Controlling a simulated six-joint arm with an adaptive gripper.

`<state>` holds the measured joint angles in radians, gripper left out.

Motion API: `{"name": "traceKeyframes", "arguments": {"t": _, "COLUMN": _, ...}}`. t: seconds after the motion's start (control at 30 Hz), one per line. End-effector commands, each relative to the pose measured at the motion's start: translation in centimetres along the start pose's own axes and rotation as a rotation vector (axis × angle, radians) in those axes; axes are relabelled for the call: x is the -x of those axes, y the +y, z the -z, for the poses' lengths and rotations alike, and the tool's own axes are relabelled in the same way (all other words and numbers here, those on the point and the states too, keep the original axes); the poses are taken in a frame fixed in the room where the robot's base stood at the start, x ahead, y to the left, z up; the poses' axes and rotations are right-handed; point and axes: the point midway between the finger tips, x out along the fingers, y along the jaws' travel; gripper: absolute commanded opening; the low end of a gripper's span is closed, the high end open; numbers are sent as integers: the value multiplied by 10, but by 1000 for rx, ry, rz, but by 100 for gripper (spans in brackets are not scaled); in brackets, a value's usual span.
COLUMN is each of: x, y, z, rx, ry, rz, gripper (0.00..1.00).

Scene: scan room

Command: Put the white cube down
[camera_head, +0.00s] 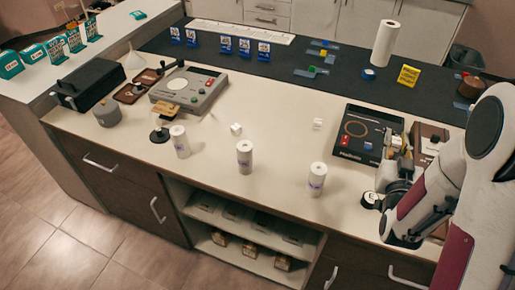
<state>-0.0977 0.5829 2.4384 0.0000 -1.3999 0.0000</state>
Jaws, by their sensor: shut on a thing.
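My gripper (391,152) is at the right, at the end of my arm, over the counter beside the black device with a round ring (358,130). It is shut on a small pale thing that looks like a white cube; the fingers hide most of it, and I cannot tell whether it touches the surface below. Two other small white cubes stand apart on the pale counter (275,150): one near the middle (236,128) and one further right (318,124).
Three white rolls (180,141), (245,157), (316,179) stand along the front edge. A grey device (189,91) is at the left. A black disc marked E (371,200) lies below my gripper. A paper roll (385,43) stands at the back. The counter's middle has free room.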

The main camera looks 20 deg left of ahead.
Motion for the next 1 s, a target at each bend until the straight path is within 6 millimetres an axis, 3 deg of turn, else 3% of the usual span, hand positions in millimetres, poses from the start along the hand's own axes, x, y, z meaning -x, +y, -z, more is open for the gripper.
{"name": "traceKeyframes", "arguments": {"t": 0.2, "x": -5, "y": -62, "z": -14, "rx": 5, "ry": 0, "rz": 102, "gripper": 5}}
{"name": "traceKeyframes", "arguments": {"t": 1.0, "x": -20, "y": -264, "z": -41, "rx": 15, "ry": 1, "rz": 293, "gripper": 5}}
